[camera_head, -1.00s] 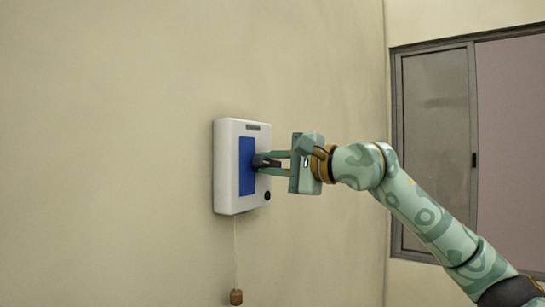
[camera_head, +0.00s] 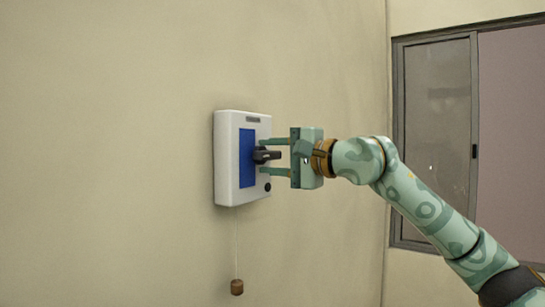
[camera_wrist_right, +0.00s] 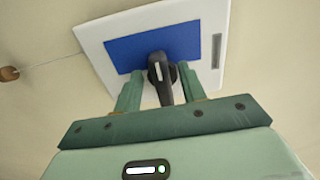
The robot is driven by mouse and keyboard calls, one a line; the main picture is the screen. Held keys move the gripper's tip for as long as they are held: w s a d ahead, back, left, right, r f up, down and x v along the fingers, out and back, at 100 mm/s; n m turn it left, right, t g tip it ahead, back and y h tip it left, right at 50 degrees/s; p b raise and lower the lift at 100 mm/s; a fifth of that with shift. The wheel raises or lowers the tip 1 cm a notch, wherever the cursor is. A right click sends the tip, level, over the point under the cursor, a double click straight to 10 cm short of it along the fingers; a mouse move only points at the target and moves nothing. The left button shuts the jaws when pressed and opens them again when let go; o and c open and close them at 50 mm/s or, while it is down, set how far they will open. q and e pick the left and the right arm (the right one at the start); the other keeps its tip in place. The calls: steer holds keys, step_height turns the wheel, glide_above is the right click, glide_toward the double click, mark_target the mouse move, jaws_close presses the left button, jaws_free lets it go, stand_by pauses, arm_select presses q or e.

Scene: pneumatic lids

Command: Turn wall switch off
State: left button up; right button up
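The wall switch (camera_head: 226,160) is a white box with a blue panel (camera_head: 247,158), fixed to the wall left of centre. A dark lever (camera_head: 266,155) sticks out of the panel; in the right wrist view the lever (camera_wrist_right: 160,75) has a pale stripe. My right gripper (camera_head: 264,155) faces the switch with one finger above and one below the lever. In the right wrist view my right gripper (camera_wrist_right: 158,82) has its fingers apart on either side of the lever, with gaps visible. It is open. My left gripper is not in view.
A cord with a small brown weight (camera_head: 237,287) hangs below the switch; the weight also shows in the right wrist view (camera_wrist_right: 8,74). A framed sliding window (camera_head: 436,120) is at the right, behind my right arm. The wall (camera_head: 110,150) left of the switch is bare.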

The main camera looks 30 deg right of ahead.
steer(key=b+v, duration=0.6)
steer(key=v, duration=1)
steer(key=shift+s, duration=0.25)
